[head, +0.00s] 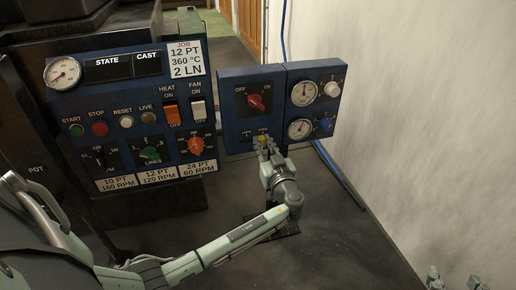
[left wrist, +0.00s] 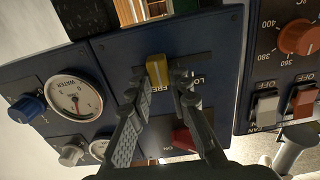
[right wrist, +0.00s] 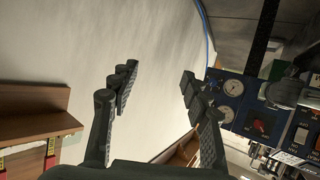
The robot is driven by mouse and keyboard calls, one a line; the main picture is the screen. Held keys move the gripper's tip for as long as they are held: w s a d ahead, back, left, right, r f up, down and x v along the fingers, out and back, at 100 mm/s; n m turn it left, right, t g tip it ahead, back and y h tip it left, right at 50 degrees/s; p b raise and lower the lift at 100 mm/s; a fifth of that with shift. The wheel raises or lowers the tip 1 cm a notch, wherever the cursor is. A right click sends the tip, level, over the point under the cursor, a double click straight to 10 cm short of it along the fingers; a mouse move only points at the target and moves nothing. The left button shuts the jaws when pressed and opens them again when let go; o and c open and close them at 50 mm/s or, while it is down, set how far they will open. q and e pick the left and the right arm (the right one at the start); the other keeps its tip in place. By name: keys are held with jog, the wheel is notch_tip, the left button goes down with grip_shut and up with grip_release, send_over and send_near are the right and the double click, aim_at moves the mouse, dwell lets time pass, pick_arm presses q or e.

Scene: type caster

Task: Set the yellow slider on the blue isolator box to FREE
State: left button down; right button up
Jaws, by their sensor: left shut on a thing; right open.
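The blue isolator box (head: 233,112) has a red rotary OFF/ON switch (head: 255,101) and, below it, the yellow slider (left wrist: 157,72) in a dark horizontal slot. My left gripper (head: 266,141) is at the slider, shut on it, with a finger on either side in the left wrist view (left wrist: 159,90). That view is upside down. The slider stands by the FREE label (left wrist: 153,87), partly covering its letters; the LOCK label (left wrist: 197,80) is partly behind a finger. In the head view the gripper hides most of the slider. My right gripper (right wrist: 155,85) is open and empty, far from the box.
A gauge panel (head: 314,103) with two dials and knobs adjoins the box on the right. A larger control panel (head: 130,110) with buttons, switches and knobs stands to the left. A pale wall (head: 420,100) is at the right. A wooden shelf (right wrist: 35,115) shows near my right gripper.

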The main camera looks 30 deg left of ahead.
pick_arm(q)
jog(key=shift+w+d+b, duration=0.4)
jog(key=shift+w+d, duration=0.1)
jog(key=shift+w, duration=0.05)
pick_arm(e)
jog(key=w+a+r+t+y, duration=0.1)
jog(key=a+r+t+y, duration=0.1)
jog(key=r, duration=0.3)
jog(key=shift+a+r+t, duration=0.4)
jog(key=shift+a+t, duration=0.1)
jog(key=shift+a, duration=0.35)
pick_arm(q)
jog(key=shift+r, duration=0.1)
pick_arm(e)
jog(key=shift+w, duration=0.1)
pick_arm(q)
jog(key=c, duration=1.4)
grip_release()
